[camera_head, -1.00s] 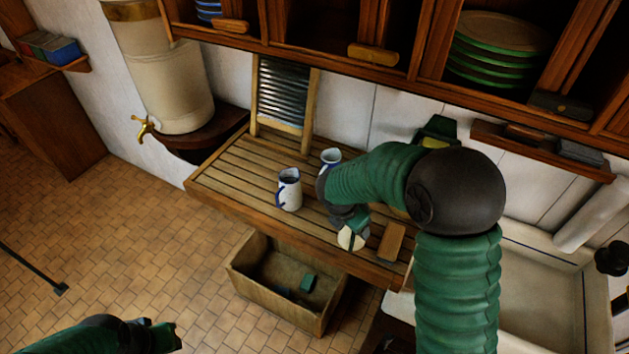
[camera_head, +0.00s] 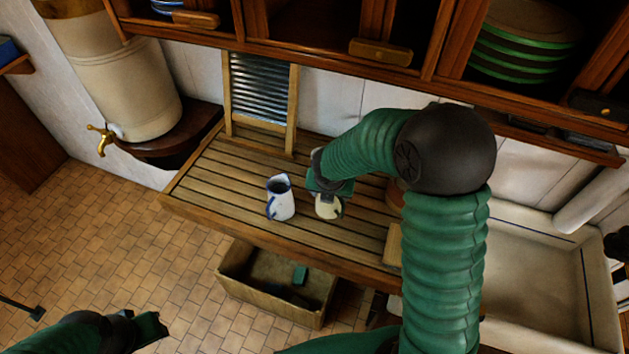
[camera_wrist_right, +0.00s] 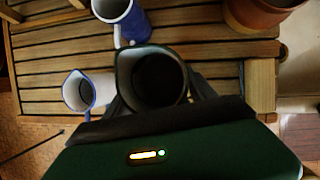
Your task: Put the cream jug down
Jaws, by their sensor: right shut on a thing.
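The cream jug (camera_head: 327,209) is upright in my right gripper (camera_head: 329,194), at or just above the slatted wooden draining board (camera_head: 232,190). I cannot tell whether its base touches the slats. In the right wrist view the dark mouth of the cream jug (camera_wrist_right: 155,80) sits between the fingers, which are shut on it. A white and blue jug (camera_head: 281,199) stands on the board just left of it; it also shows in the wrist view (camera_wrist_right: 90,93). My left gripper (camera_head: 150,328) is low at the left, away from the board; its opening is unclear.
A second blue and white jug (camera_wrist_right: 122,20) and a terracotta pot (camera_wrist_right: 262,12) stand nearby in the wrist view. A washboard (camera_head: 261,95) leans at the back. The sink (camera_head: 540,275) lies right. The board's left part is clear. Shelves (camera_head: 330,45) hang above.

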